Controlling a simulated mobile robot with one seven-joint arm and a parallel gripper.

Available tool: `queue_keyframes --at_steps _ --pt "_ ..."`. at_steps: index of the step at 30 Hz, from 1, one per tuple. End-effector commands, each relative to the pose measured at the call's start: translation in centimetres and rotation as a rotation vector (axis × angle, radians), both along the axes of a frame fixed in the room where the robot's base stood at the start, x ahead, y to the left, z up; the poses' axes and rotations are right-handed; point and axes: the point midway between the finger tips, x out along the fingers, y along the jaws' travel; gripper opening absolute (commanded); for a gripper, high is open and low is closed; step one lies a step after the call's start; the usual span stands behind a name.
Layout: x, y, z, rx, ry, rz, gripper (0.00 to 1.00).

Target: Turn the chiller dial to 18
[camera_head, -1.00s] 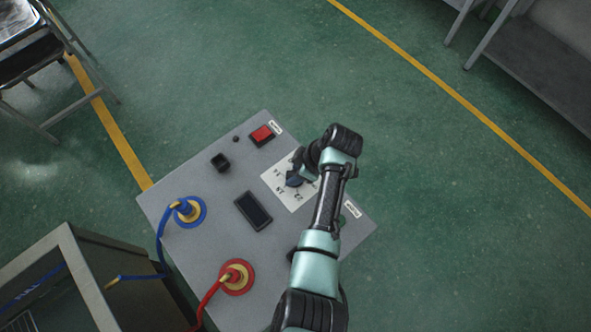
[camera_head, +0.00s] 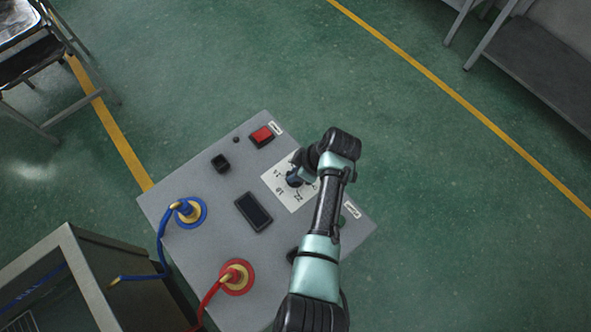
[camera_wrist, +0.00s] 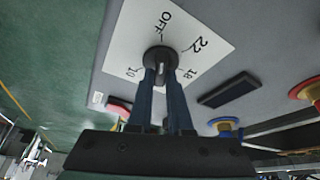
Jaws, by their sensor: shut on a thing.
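The chiller dial (camera_wrist: 161,55) is a dark round knob on a white label plate (camera_wrist: 120,60) with OFF, 22, 18 and what looks like 10 printed around it. The 18 (camera_wrist: 190,74) is right of and below the knob in the wrist view. My gripper (camera_wrist: 161,75) is shut on the dial, one finger on each side. A pale mark shows on the knob between the fingertips; I cannot tell which number it points to. The fingers hide part of the plate. In the head view, my wrist covers the plate's right part (camera_head: 273,180).
The grey panel (camera_head: 165,190) carries a dark display (camera_head: 253,211), a red switch (camera_head: 262,135) and a black square part (camera_head: 220,163). A blue fitting (camera_head: 190,211) and a red fitting (camera_head: 236,276) with hoses are at its left. Open green floor lies behind.

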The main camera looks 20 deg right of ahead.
Motion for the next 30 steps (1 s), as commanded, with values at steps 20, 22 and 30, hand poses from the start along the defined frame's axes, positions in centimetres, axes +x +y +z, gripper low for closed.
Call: queue_keyframes --at_steps 20,22,30 --pt "-0.09 0.18 0.26 -0.002 0.0 -0.581 0.0" --pt "-0.06 0.2 0.27 -0.003 -0.001 -0.646 0.0" --pt "-0.01 0.23 0.23 -0.003 -0.002 -0.903 0.0"
